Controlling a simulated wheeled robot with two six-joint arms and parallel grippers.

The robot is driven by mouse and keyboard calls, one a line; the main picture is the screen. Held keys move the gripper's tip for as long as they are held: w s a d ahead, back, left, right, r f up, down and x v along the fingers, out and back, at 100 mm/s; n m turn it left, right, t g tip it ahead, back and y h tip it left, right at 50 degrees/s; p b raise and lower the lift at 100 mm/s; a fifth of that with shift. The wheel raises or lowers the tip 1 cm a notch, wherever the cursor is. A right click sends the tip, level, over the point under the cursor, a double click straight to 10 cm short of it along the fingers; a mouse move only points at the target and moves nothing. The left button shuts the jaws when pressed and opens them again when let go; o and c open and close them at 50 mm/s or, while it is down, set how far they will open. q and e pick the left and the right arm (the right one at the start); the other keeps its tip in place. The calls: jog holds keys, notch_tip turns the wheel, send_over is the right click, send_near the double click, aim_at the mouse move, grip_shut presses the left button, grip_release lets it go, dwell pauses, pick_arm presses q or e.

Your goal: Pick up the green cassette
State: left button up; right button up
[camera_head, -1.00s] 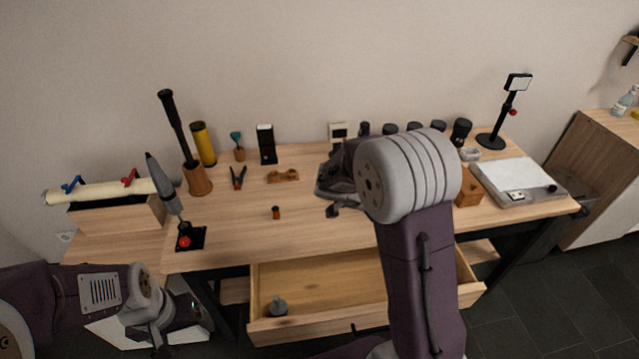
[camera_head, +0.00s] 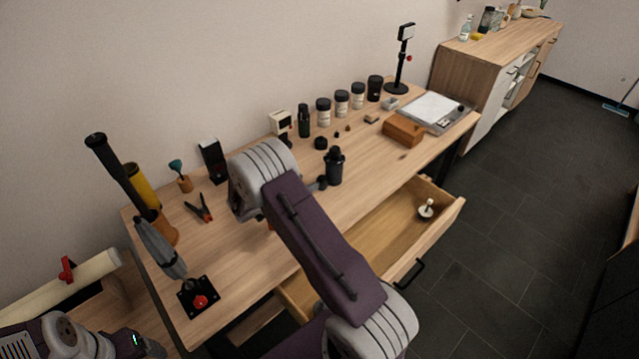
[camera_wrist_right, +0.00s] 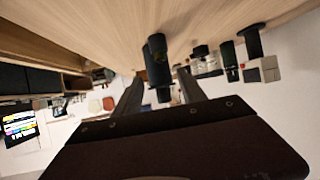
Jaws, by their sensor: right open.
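I see no green cassette in either view. My right gripper (camera_wrist_right: 159,77) is open, its two fingers spread in the right wrist view, which looks upside down along the tabletop. A black cylindrical container (camera_wrist_right: 157,65) shows in line with the gap between the fingers; I cannot tell whether it is between them or just beyond. It seems to be the dark container (camera_head: 335,167) standing on the table in the head view. There my right arm hides most of its own gripper. My left arm enters at the lower left; its fingers are out of view.
The wooden table (camera_head: 370,170) has an open drawer (camera_head: 385,240) with a small pale knobbed item (camera_head: 426,210). Several jars (camera_head: 323,111) line the back. A brown box (camera_head: 404,130) and a flat white-topped device (camera_head: 432,110) stand right. Pliers (camera_head: 200,209) and a black-based joystick (camera_head: 199,298) lie left.

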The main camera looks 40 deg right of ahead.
aim_at(321, 176)
jog(key=p+x, duration=0.1)
jog(key=x, duration=0.2)
jog(key=shift+w+d+f, duration=0.15)
jog(key=shift+w, duration=0.05)
jog(key=shift+d+f, duration=0.15)
jog(key=shift+d, duration=0.2)
jog(key=p+x, duration=0.1)
jog(key=x, duration=0.3)
jog(key=shift+w+d+f, duration=0.15)
jog(key=shift+d+f, duration=0.05)
jog(key=shift+d, duration=0.05)
grip_shut()
